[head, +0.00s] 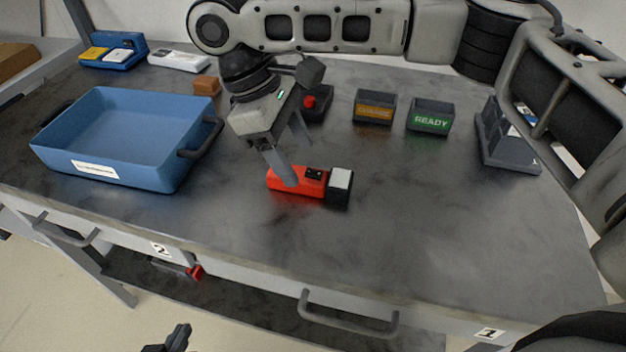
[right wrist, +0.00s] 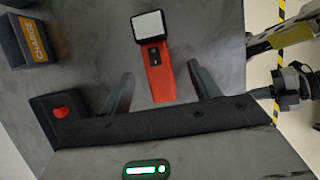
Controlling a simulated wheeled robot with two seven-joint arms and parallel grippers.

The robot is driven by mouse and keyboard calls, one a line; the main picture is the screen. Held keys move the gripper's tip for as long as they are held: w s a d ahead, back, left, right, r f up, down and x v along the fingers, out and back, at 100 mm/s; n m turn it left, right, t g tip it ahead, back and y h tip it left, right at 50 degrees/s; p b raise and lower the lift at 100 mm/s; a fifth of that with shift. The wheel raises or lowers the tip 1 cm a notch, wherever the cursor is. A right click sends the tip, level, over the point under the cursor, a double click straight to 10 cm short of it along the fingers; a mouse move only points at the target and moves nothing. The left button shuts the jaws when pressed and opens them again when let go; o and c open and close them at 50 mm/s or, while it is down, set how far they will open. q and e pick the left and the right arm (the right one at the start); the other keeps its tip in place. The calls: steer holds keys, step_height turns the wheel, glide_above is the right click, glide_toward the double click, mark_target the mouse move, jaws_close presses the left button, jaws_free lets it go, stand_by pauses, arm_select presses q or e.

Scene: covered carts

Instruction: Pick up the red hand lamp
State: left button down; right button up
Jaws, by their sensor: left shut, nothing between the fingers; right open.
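The red hand lamp (head: 312,184) lies on the grey cart top, its black head with a pale lens to the right in the head view. My right gripper (head: 290,158) is open just above its handle, and one finger covers part of the handle. In the right wrist view the lamp (right wrist: 158,78) shows between the two spread fingers of the right gripper (right wrist: 160,72), with a gap on either side. I cannot tell how far the fingertips are above the cart top. My left gripper (head: 178,338) is shut and empty, low at the bottom edge, in front of the cart.
A blue tray (head: 115,135) stands at the left. Behind the lamp are a box with a red button (head: 312,100), an orange-labelled bin (head: 375,107) and a green READY bin (head: 430,117). A dark rack (head: 505,140) stands right. The front right top is clear.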

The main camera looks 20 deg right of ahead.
mark_target(309, 171)
steer(key=x, duration=0.5)
steer(key=shift+d, duration=0.35)
steer(key=shift+c, duration=0.3)
steer(key=shift+w, duration=0.1)
steer(key=c, duration=1.1)
